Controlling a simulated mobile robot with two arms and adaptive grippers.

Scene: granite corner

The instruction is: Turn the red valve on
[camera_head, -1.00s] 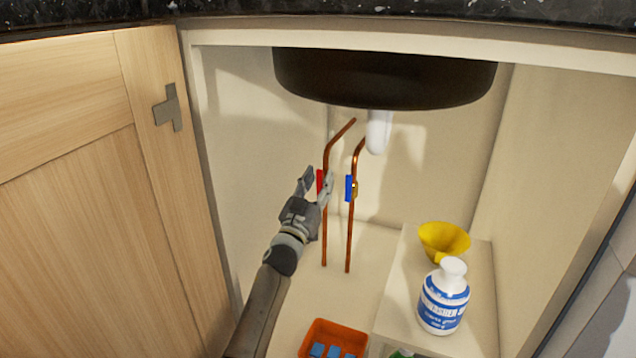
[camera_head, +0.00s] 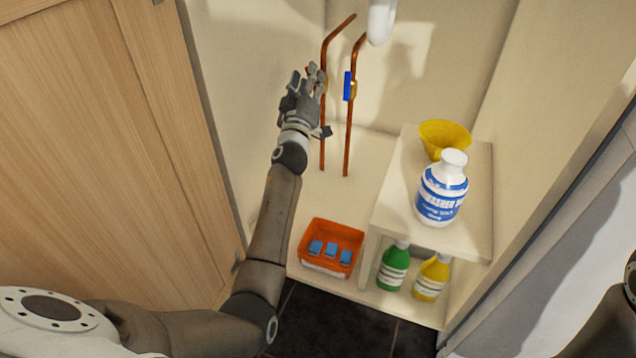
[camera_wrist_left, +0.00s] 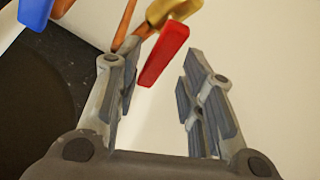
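The red valve (camera_wrist_left: 163,55) has a flat red lever on a copper pipe (camera_head: 324,120). In the left wrist view the lever points into the gap between my left gripper's fingers, nearer the left finger. My left gripper (camera_head: 309,74) is open at the pipe, with a visible gap between its fingers and no clear grip. In the head view the fingers hide nearly all of the red lever. My right gripper is not in view; only a dark part of my right arm shows at the lower right edge.
A blue valve (camera_head: 347,86) sits on the copper pipe just right. An orange tray (camera_head: 312,261) with blue blocks is on the cabinet floor. A shelf (camera_head: 398,208) at right holds a yellow bowl (camera_head: 445,137) and white bottle (camera_head: 441,190). The open wooden door (camera_head: 90,150) stands left.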

